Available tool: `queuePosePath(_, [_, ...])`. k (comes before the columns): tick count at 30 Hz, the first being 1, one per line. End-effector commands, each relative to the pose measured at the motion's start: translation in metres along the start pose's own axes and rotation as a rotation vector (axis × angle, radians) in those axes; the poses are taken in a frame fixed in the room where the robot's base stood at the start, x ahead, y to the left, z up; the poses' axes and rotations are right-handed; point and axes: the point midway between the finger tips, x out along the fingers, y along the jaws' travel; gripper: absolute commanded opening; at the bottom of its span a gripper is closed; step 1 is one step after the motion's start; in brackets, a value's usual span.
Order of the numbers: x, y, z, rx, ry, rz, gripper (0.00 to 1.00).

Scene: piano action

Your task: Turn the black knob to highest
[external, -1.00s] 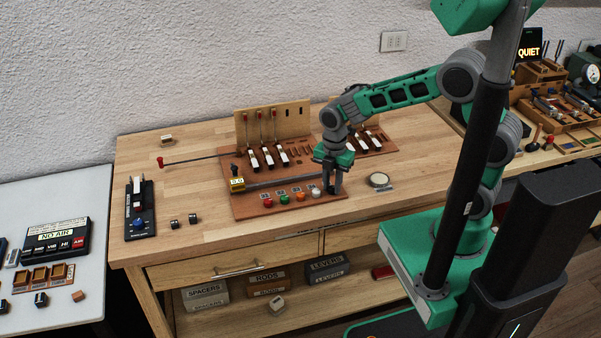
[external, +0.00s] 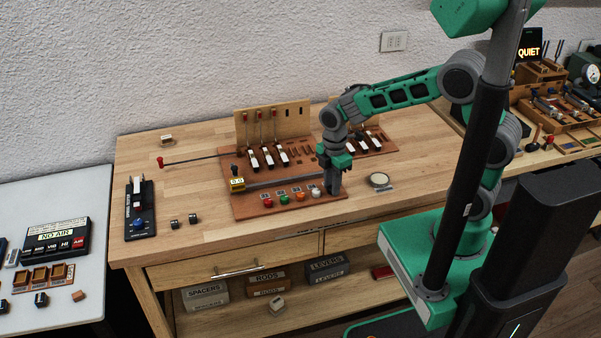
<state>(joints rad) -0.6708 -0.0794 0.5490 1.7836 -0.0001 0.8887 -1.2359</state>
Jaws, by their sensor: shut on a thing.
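My gripper (external: 333,191) points straight down at the front right of the brown board (external: 245,211), at the right end of a row of coloured knobs. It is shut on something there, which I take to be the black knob. The fingers hide the knob, so its pointer and setting cannot be read. The row to its left has a red knob (external: 268,203), a green knob (external: 284,199), an orange knob (external: 299,196) and a white knob (external: 315,192), each with a small label plate behind it.
Piano-key levers (external: 268,159) stand behind the row, with a metal rail (external: 285,182) between. A round dish (external: 380,180) lies right of my gripper. The tabletop in front is clear.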

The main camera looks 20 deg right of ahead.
Motion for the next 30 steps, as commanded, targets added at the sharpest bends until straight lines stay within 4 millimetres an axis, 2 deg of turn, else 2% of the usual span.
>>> queuePosePath(30, [-0.0003,0.0006,-0.0003,0.964,0.002,0.001,0.00])
